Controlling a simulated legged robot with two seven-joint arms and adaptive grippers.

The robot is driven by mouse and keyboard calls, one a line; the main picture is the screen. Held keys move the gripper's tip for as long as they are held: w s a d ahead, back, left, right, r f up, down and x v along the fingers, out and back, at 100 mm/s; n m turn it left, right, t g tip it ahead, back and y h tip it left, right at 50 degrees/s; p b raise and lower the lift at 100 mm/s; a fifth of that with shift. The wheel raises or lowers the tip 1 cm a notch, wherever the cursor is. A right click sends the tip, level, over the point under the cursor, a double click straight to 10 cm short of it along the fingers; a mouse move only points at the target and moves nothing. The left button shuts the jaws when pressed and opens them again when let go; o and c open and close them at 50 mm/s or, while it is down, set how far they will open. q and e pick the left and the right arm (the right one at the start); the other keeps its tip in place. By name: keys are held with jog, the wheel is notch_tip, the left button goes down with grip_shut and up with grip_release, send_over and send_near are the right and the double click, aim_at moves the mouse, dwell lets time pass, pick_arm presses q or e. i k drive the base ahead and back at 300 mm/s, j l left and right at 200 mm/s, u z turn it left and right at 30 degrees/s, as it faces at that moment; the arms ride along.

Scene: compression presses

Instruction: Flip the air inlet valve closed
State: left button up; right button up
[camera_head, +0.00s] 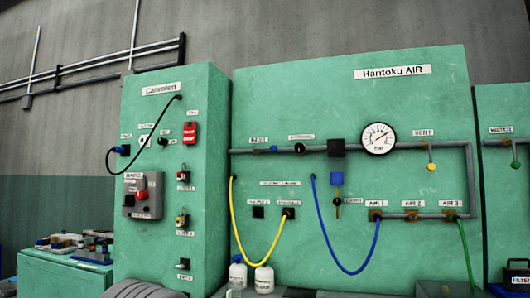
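The green Hantoku AIR panel (310,100) stands upright in the middle and right of the head view. A grey pipe (400,149) runs across its upper half. At the pipe's left end, under a small label (259,140) that seems to read inlet, is a small valve with a blue part (273,149). The blue part seems to lie along the pipe, but it is too small to tell its exact position. Neither of my grippers is in view, and nothing covers the valve.
Right of the valve are a black knob (299,148), a black and blue filter unit (337,165), a round gauge (379,138) and a yellow vent handle (431,166). Yellow (238,238) and blue (328,243) hoses hang below. A green Cammlen cabinet (160,110) protrudes at left.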

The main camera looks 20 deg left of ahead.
aim_at(273, 148)
jog(key=i+l+u, duration=0.35)
jog(key=i+l, duration=0.2)
jog(key=i, duration=0.2)
jog(key=i+l+u, duration=0.3)
jog(key=i+l, duration=0.4)
